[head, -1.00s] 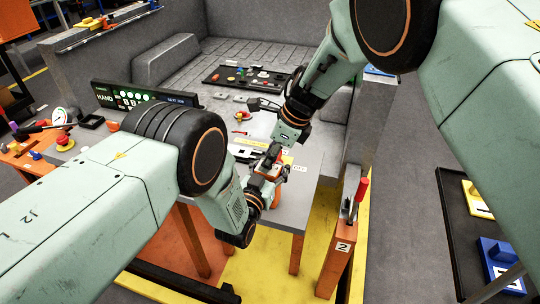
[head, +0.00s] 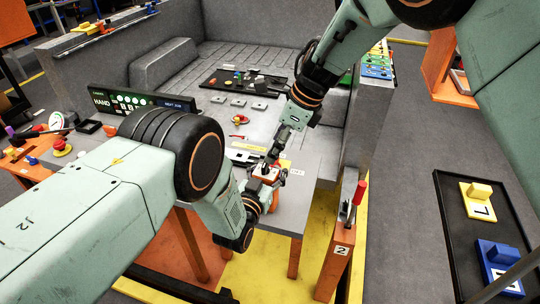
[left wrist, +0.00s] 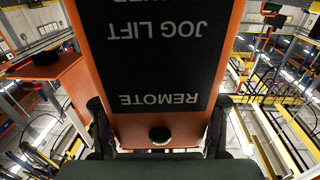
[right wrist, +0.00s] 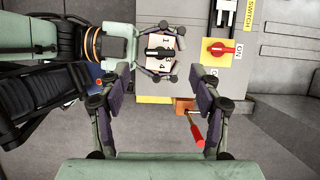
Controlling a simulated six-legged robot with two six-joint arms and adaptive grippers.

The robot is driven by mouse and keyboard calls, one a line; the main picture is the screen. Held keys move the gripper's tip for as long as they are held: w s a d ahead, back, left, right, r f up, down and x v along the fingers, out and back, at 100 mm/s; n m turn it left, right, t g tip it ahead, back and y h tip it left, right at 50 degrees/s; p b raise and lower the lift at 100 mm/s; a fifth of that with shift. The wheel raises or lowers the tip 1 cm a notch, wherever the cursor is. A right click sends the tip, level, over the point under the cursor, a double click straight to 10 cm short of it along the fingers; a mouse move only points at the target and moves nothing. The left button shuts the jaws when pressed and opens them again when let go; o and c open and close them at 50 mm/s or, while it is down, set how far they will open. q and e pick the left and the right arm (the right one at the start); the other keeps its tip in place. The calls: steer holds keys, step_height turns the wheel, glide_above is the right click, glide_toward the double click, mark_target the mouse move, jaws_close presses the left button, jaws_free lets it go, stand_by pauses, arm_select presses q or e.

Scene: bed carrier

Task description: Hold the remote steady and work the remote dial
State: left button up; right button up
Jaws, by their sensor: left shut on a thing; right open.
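The remote (left wrist: 160,70) is an orange box with a black panel lettered REMOTE and JOG LIFT, filling the middle of the left wrist view. My left gripper (left wrist: 160,128) is shut on it, one finger at each side. The remote's numbered face with a dark dial (right wrist: 160,52) shows in the right wrist view, between the left fingers. In the head view the remote (head: 264,174) is small and partly hidden. My right gripper (right wrist: 158,92) is open and empty, pointing down towards the dial; in the head view it (head: 273,154) is just above the remote.
A red switch on a yellow plate (right wrist: 221,54) lies right of the remote in the right wrist view. The grey table (head: 303,163) carries a display panel (head: 143,102). A red-handled lever (head: 358,195) stands at the right. A grey bed (head: 250,50) lies behind.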

steer(key=v, duration=0.5)
steer(key=shift+d+r, duration=0.15)
steer(key=shift+r, duration=0.2)
steer(key=shift+s, duration=0.1)
steer(key=shift+c, duration=0.4)
